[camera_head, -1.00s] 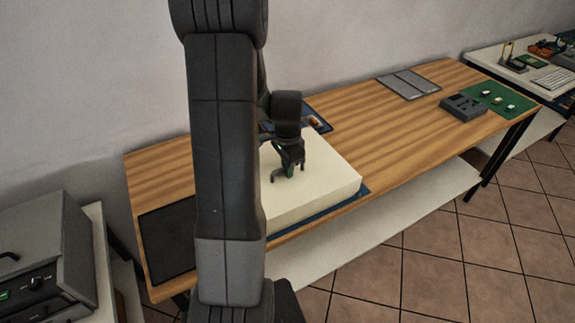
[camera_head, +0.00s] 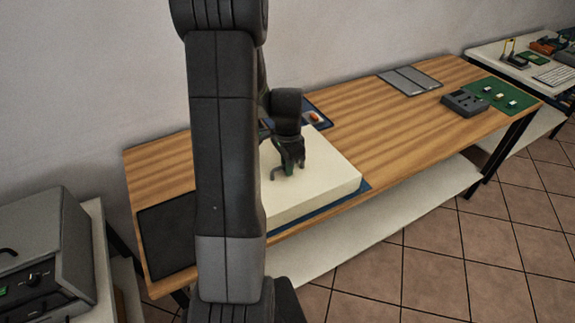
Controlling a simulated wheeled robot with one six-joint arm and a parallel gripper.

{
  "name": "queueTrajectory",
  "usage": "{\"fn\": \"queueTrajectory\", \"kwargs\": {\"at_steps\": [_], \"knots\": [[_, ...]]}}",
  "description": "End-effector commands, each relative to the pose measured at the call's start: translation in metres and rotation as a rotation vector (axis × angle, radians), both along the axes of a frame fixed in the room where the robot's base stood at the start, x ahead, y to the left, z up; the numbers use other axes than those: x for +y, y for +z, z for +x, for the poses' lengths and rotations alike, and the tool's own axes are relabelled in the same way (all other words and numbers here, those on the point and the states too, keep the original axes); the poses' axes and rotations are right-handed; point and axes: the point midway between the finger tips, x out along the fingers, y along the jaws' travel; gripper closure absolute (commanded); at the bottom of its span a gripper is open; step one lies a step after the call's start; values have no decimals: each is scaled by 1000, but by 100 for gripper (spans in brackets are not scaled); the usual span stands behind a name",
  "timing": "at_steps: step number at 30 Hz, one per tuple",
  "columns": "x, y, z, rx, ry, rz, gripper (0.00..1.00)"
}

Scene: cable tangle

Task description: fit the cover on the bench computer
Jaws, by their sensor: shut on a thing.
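The cream box-shaped cover (camera_head: 325,182) sits over a blue mat (camera_head: 310,213) near the front edge of the wooden bench. My gripper (camera_head: 287,170) is at the cover's top, shut on the cover, apparently by a handle that the fingers hide. The cover looks level. The bench computer is not visible; the cover hides whatever is beneath it. My arm hides the cover's left part, and I cannot tell whether the cover is fully seated.
A black mat (camera_head: 165,238) lies at the bench's left end. A blue tray (camera_head: 318,113) with small parts is behind the cover. Grey panels (camera_head: 410,80), a dark grey device (camera_head: 465,103) and a green mat (camera_head: 500,95) lie to the right. The middle right of the wooden bench (camera_head: 400,130) is clear.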

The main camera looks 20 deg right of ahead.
Motion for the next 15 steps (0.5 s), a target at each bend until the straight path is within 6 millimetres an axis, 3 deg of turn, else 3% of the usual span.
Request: {"fn": "queueTrajectory", "kwargs": {"at_steps": [15], "knots": [[0, -7, 0, -1, 0, -1, 100]]}}
